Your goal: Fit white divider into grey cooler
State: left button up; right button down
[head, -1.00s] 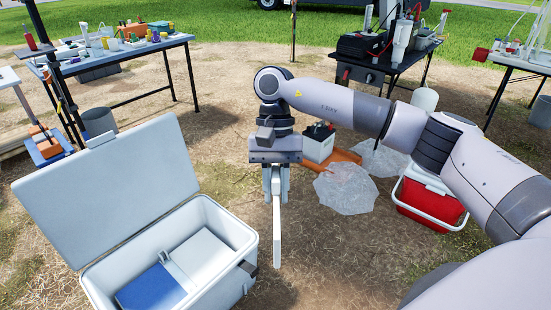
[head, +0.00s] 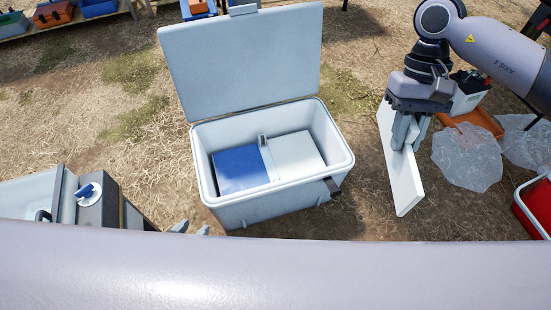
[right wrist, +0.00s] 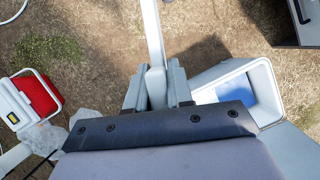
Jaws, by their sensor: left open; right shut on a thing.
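The grey cooler (head: 275,195) stands on the ground in the middle of the head view, lid (head: 240,65) raised. Inside lie a blue block (head: 240,170) at left and a pale block (head: 297,158) at right, with a small upright piece between them. My right gripper (head: 403,138) is shut on the white divider (head: 402,185), a thin panel held on edge to the right of the cooler, apart from it. The divider also shows in the right wrist view (right wrist: 154,40). Only the fingertips of my left gripper (head: 190,228) show, open, left of the cooler; my arm hides the rest.
A pale container with a blue knob (head: 89,191) stands at the left. A red cooler (head: 537,208) and clear plastic sheets (head: 468,157) lie at the right. Bare dry ground separates the cooler and divider.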

aim_at(274, 176)
jog(key=i+l, duration=0.55)
jog(key=i+l+u, duration=0.1)
jog(key=u, duration=0.3)
jog(key=l+u, duration=0.15)
jog(key=u, duration=1.45)
jog(key=i+l, duration=0.05)
